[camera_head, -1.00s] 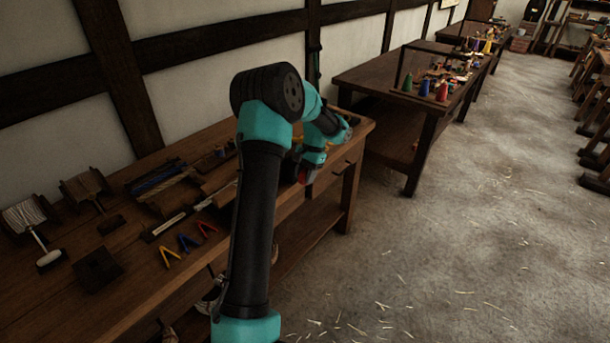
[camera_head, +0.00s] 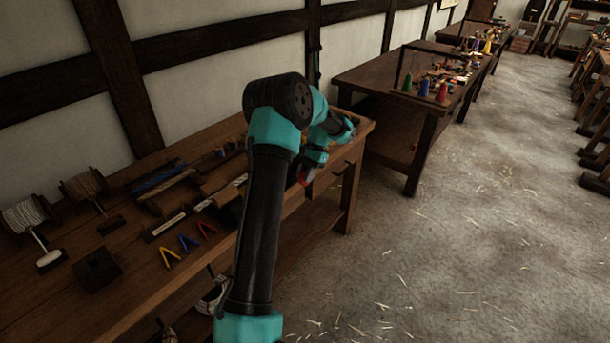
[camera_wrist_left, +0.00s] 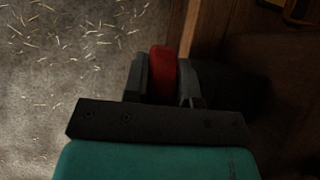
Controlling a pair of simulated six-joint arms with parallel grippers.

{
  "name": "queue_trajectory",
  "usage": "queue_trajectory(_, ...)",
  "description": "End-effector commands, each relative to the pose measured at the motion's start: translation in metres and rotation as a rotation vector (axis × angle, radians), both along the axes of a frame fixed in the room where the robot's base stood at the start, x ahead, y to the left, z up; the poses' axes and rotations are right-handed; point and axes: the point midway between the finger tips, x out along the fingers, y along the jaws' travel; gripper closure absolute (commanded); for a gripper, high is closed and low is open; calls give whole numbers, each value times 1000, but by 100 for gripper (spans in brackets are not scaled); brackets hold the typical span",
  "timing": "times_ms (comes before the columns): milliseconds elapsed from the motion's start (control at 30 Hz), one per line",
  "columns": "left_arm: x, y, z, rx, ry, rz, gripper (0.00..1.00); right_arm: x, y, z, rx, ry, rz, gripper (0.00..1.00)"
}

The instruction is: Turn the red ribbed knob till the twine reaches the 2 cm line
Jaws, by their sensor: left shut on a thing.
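In the left wrist view the red knob (camera_wrist_left: 163,73) sits between the two dark fingers of my left gripper (camera_wrist_left: 163,80), which is shut on it at the front edge of the bench. Its ribs are too dark to make out. The twine and the 2 cm line cannot be told apart in these frames. My right gripper is in neither view.
The wooden bench (camera_head: 150,290) carries spools of cord (camera_head: 28,215), a dark block (camera_head: 97,268) and yellow, blue and red V-shaped pieces (camera_head: 170,257). A second table (camera_head: 385,75) with coloured cones stands behind. The floor (camera_head: 450,250) at right is open, with scattered straw.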

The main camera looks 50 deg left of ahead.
Motion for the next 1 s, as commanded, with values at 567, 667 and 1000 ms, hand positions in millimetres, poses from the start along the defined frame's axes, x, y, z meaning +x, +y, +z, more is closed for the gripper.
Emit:
queue_trajectory(567, 6, 1, 0, -65, 343, 1, 98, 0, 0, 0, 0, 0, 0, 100)
queue_trajectory(667, 6, 1, 1, -69, 364, 0, 98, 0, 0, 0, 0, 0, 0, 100)
queue_trajectory(1000, 6, 1, 1, -71, 374, 0, 98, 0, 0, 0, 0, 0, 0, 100)
